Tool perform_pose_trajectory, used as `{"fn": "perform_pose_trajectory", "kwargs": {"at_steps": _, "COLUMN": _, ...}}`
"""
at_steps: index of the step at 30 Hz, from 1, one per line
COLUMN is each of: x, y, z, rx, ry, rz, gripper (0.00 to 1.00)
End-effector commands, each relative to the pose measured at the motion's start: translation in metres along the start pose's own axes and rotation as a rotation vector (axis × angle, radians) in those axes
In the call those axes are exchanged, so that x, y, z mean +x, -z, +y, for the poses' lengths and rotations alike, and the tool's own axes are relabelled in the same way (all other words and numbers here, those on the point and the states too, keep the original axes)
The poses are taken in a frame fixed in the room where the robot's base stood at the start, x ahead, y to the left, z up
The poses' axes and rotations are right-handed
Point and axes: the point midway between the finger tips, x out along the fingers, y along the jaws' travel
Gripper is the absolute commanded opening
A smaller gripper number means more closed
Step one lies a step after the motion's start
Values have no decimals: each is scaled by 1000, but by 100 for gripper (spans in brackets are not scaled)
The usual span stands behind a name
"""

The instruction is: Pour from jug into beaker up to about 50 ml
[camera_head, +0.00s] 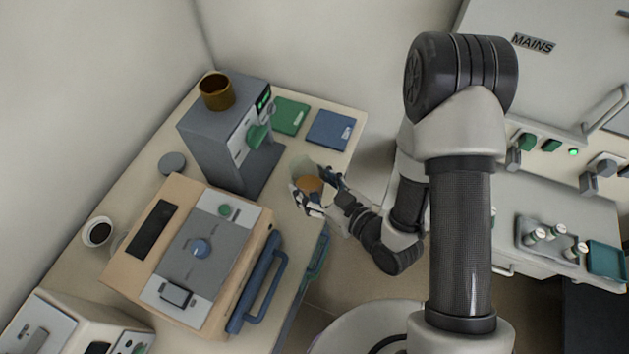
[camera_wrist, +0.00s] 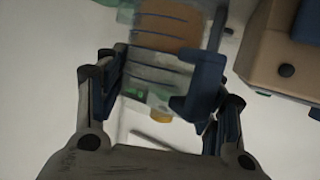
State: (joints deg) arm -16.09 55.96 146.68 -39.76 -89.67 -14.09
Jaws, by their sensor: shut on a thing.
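My gripper (camera_head: 316,199) is shut on a clear jug (camera_head: 300,167) at the front right part of the bench. Brown-orange liquid shows in the jug. In the wrist view the clear walls with blue lines (camera_wrist: 152,58) are between the fingers of my gripper (camera_wrist: 154,86), with the brown liquid (camera_wrist: 172,24) toward the top of the picture. The jug looks tilted, but I cannot tell how far. I cannot make out a separate beaker; it may be hidden behind the jug and fingers. I cannot read any liquid level.
A grey machine (camera_head: 222,136) with a brown cup (camera_head: 216,92) on top stands behind left. A tan furnace (camera_head: 150,262) with blue handle is at front left. Green (camera_head: 291,116) and blue (camera_head: 330,130) mats lie at the back. A black-filled white cup (camera_head: 98,232) stands far left.

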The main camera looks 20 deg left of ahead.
Motion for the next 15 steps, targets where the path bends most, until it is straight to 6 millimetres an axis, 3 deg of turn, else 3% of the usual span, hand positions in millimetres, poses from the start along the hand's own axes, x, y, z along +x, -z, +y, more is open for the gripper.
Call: {"fn": "perform_pose_trajectory", "kwargs": {"at_steps": 15, "x": 9, "y": -28, "z": 1, "rx": 0, "ry": -1, "rz": 1, "gripper": 16}}
